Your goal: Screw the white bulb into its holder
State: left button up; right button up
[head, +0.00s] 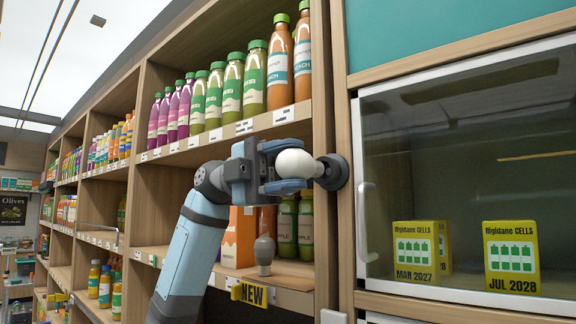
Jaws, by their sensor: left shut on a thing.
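The white bulb (297,163) is between the fingers of my left gripper (286,166), which is shut on it. The bulb lies sideways, with its neck pointing right toward the dark round holder (336,172) on the wooden upright. The neck meets the holder's opening in the picture; I cannot tell how deep it sits or whether it is threaded. The fingers pass above and below the globe and hide part of it. My right gripper is not in view.
A grey bulb (264,252) stands on the shelf below, above a yellow NEW tag (250,293). Bottles (254,80) fill the shelf above. An orange carton (239,237) is behind my arm. A glass-fronted cabinet (465,170) with yellow boxes is at right.

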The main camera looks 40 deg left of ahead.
pick_arm(q)
jog(key=shift+w+d, duration=0.1)
jog(key=shift+w, duration=1.2)
dwell(1.4)
jog(key=o, duration=0.7)
jog(key=shift+r, duration=0.1)
jog(key=shift+o, duration=0.6)
jog(key=shift+w, duration=0.3)
jog(key=shift+s, duration=0.15)
jog(key=shift+a+f+b, duration=0.2)
jog(key=shift+a+b, duration=0.1)
jog(key=shift+a, duration=1.2)
